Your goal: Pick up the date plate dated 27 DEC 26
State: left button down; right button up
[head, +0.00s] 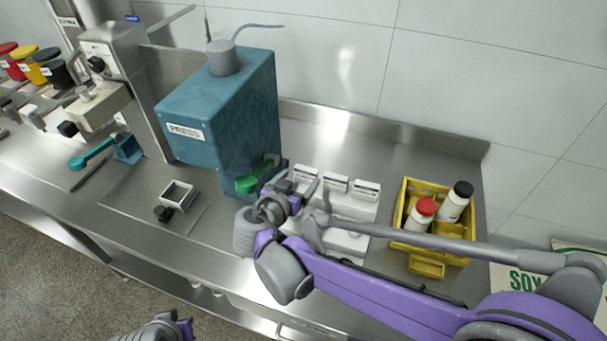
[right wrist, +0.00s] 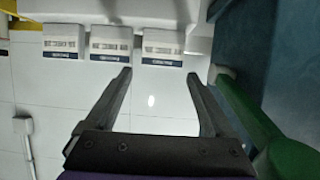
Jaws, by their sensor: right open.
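Several date plates stand in a white rack (head: 358,213) beside the press. Three show at the rack's back in the head view: left (head: 305,173), middle (head: 335,183) and right (head: 366,189). In the right wrist view three plates (right wrist: 64,42), (right wrist: 111,43), (right wrist: 163,47) have dark blue lower strips; their dates are too blurred to read. My right gripper (right wrist: 160,78) is open and empty, its fingers pointing toward the plate nearest the press, apparently short of it. My left gripper (head: 168,328) shows only partly at the bottom edge; its jaws are unclear.
The teal press (head: 225,110) with a green handle (head: 248,184) stands close to my right gripper. A yellow crate (head: 398,215) holds a red-capped bottle (head: 420,215) and a black-capped bottle (head: 455,203). A small square frame (head: 178,195) lies on the steel bench, left of the rack.

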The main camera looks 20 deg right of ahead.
aim_at(305, 172)
jog(key=shift+x, duration=3.15)
jog(key=shift+a+f, duration=0.1)
jog(key=shift+a, duration=0.05)
jog(key=c, duration=1)
